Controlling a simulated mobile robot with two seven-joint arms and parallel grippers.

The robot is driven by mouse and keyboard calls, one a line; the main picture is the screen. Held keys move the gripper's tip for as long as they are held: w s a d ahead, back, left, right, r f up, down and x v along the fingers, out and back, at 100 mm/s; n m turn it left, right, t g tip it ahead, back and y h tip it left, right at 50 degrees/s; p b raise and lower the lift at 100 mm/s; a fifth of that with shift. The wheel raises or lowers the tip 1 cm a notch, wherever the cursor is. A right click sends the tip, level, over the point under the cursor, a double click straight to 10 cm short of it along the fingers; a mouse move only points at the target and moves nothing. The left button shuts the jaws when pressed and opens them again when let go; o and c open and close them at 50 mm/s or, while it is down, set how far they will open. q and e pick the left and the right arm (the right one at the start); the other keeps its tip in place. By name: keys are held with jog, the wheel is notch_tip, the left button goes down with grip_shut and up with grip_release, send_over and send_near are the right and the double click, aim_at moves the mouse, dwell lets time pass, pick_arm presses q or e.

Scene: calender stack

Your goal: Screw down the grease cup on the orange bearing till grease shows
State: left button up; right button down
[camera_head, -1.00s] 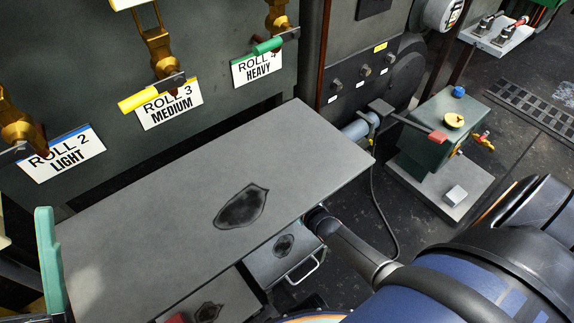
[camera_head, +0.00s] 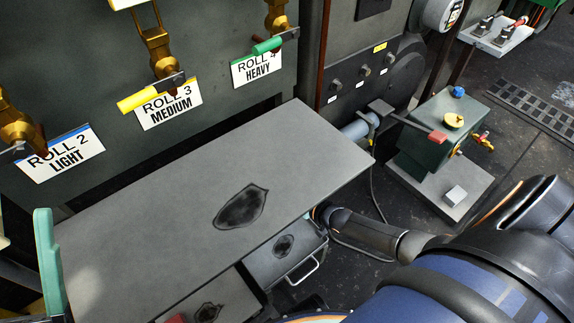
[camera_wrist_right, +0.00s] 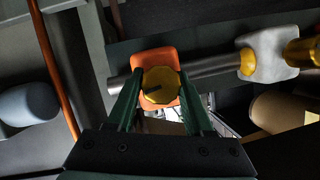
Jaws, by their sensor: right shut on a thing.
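In the right wrist view, the orange bearing (camera_wrist_right: 143,62) sits on a grey metal shaft. The round brass grease cup (camera_wrist_right: 159,86), with a dark mark on its face, is in front of it. My right gripper (camera_wrist_right: 160,97) has its two dark green fingers on either side of the cup and is shut on it. No grease can be made out around the cup. In the head view my right arm passes beneath the table edge, which hides the gripper, cup and bearing there.
A grey table (camera_head: 170,210) with a dark stain fills the middle of the head view. A drawer (camera_head: 284,258) with a handle is below its edge. A green pump box (camera_head: 440,125) stands on the floor at right. Another shaft bearing, grey (camera_wrist_right: 268,55), shows in the wrist view.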

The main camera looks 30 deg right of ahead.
dwell(0.3)
jog(key=shift+c, duration=1.5)
grip_release()
pick_arm(q)
jog(key=shift+r, duration=0.1)
jog(key=w+a+f+n+g+y+p, duration=0.1)
jog(key=w+f+n+y+p, duration=0.4)
jog(key=w+f+y, duration=0.1)
jog(key=shift+a+f+g+y, duration=0.2)
jog(key=shift+g+y, duration=0.1)
jog(key=shift+y, duration=0.3)
pick_arm(e)
jog(key=v, duration=1.2)
jog(key=shift+s, duration=0.3)
jog(key=shift+d, duration=0.1)
